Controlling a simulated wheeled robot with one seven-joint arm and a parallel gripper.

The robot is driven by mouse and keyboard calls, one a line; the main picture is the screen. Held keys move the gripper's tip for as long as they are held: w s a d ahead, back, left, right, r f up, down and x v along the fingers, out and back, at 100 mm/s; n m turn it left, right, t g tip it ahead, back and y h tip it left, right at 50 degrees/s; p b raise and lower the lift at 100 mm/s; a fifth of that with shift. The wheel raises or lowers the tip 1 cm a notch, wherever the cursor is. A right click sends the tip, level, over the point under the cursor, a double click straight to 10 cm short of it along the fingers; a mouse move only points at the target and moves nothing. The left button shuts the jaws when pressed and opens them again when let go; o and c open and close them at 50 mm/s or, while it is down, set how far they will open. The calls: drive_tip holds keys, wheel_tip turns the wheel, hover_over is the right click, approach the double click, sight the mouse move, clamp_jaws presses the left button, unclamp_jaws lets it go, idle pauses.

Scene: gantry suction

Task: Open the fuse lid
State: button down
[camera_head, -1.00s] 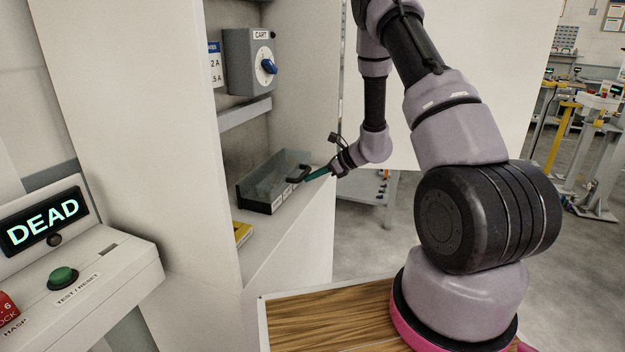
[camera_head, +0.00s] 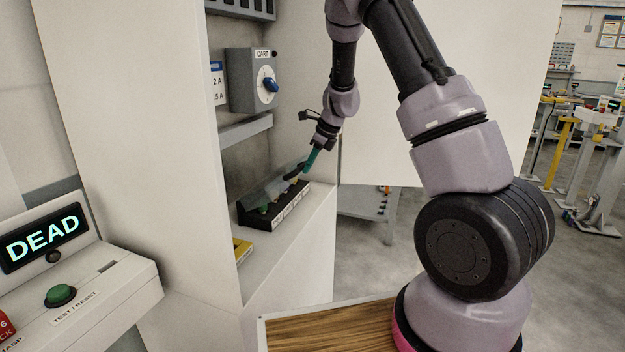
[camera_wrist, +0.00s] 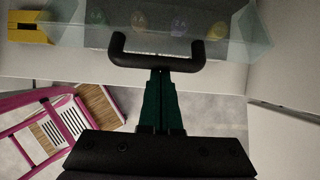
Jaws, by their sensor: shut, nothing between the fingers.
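The fuse lid (camera_head: 272,188) is a clear cover tilted up over the black fuse box (camera_head: 262,220) on the cabinet shelf. Its black handle (camera_head: 296,172) is at the raised front edge. My gripper (camera_head: 304,171), with green fingers, is shut and its tips are at the handle. In the wrist view the fingertips (camera_wrist: 160,74) meet the underside of the handle bar (camera_wrist: 158,61) but do not visibly enclose it. Several coloured fuses (camera_wrist: 180,22) show blurred through the clear lid (camera_wrist: 257,38).
A grey CART switch box (camera_head: 253,80) with a blue knob is on the cabinet wall above. A yellow item (camera_head: 243,250) lies on the shelf left of the fuse box. A DEAD display (camera_head: 42,236) stands at left.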

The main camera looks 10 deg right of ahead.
sight(286, 169)
drive_tip(key=r, duration=0.1)
drive_tip(key=w+a+r+g+h, duration=0.1)
drive_tip(key=a+r+h, duration=0.1)
drive_tip(key=shift+w+a+r+g, duration=0.2)
drive_tip(key=shift+w+r+g, duration=0.1)
drive_tip(key=shift+r, duration=0.1)
drive_tip(key=w+a+r, duration=0.4)
drive_tip(key=a+r, duration=0.1)
drive_tip(key=a, duration=0.1)
drive_tip(key=shift+r, duration=0.2)
